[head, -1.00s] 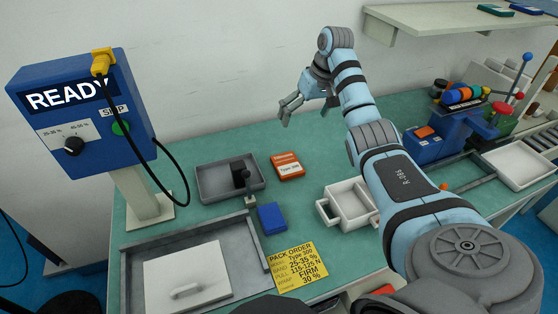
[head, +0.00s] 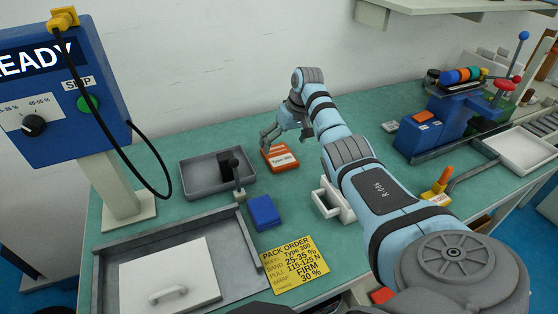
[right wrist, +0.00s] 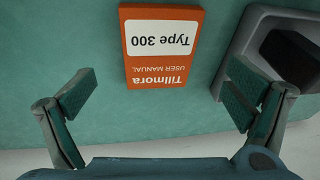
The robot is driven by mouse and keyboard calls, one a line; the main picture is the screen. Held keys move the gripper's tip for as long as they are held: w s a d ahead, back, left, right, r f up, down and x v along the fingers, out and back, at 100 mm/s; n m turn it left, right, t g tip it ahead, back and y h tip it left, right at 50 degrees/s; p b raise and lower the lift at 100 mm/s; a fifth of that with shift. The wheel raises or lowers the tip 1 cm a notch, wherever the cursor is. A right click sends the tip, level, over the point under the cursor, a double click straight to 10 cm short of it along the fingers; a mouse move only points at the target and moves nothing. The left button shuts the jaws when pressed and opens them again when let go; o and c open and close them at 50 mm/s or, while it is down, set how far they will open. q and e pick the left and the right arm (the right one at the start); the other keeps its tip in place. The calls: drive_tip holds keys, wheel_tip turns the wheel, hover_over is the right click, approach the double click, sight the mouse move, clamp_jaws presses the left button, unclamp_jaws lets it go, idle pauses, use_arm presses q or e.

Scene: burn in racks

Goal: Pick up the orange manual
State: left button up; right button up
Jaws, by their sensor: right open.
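The orange manual (head: 281,157) lies flat on the green bench, right of the grey tray. My right gripper (head: 285,130) is open and empty, above and just behind the manual in the head view. In the right wrist view my right gripper (right wrist: 160,98) has its two fingers spread wide, one on each side of the manual's line, apart from it. My left gripper is not in view.
A grey tray (head: 190,186) with a black device (head: 229,163) stands left of the manual. A blue box (head: 264,212) lies in front, near a yellow pack order card (head: 293,263). A white bin (head: 327,200) stands at the right, partly behind my arm.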

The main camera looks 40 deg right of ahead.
sight(280, 155)
drive_tip(key=b+x, duration=0.2)
drive_tip(key=x, duration=0.2)
drive_tip(key=shift+f, duration=0.35)
drive_tip(key=shift+r, duration=0.1)
drive_tip(key=c, duration=1.4)
drive_tip(key=shift+o, duration=0.2)
drive_tip(key=shift+r, duration=0.2)
